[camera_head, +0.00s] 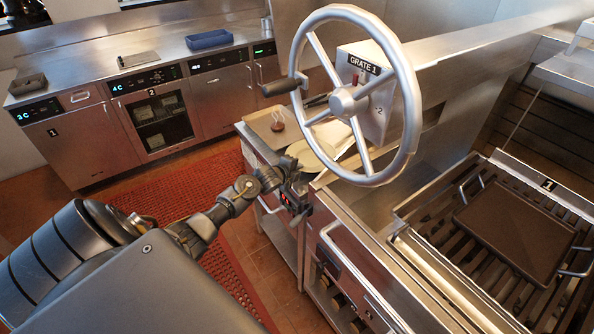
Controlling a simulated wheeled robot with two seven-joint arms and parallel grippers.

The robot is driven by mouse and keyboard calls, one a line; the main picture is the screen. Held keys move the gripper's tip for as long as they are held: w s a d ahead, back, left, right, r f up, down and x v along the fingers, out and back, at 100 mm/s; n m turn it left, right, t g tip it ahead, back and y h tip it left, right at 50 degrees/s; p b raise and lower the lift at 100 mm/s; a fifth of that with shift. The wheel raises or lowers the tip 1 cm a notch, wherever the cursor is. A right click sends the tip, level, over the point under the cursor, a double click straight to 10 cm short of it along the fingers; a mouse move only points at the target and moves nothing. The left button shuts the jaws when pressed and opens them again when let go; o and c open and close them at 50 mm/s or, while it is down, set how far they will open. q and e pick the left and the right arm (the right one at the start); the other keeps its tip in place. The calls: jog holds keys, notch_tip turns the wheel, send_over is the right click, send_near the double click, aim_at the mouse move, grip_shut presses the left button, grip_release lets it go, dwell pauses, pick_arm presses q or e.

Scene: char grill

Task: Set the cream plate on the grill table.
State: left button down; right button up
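A cream plate (304,154) shows partly behind the big wheel, at the side table (251,146) left of the grill, which looks like the grill table. My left gripper (291,186) reaches in from the left to the near edge of the plate. Its fingers are small and dark here, so I cannot tell whether they are closed on the rim or whether the plate rests on the table. My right gripper is not in view.
A spoked wheel (349,104) marked GRATE 1 stands in front of the table. A tray (257,123) with a small brown item (277,122) lies on it. The grill grate (478,226) with a dark press (515,228) is at right. Steel counters stand behind a red mat (190,187).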

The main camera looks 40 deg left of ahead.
pick_arm(q)
jog(key=shift+w+f, duration=0.1)
jog(key=shift+f, duration=0.5)
jog(key=c, duration=2)
grip_release()
jog(key=shift+f, duration=0.15)
jog(key=shift+c, duration=0.2)
jog(key=shift+o, duration=0.7)
jog(key=b+v, duration=0.1)
jog(key=v, duration=1.1)
jog(key=shift+b, duration=0.35)
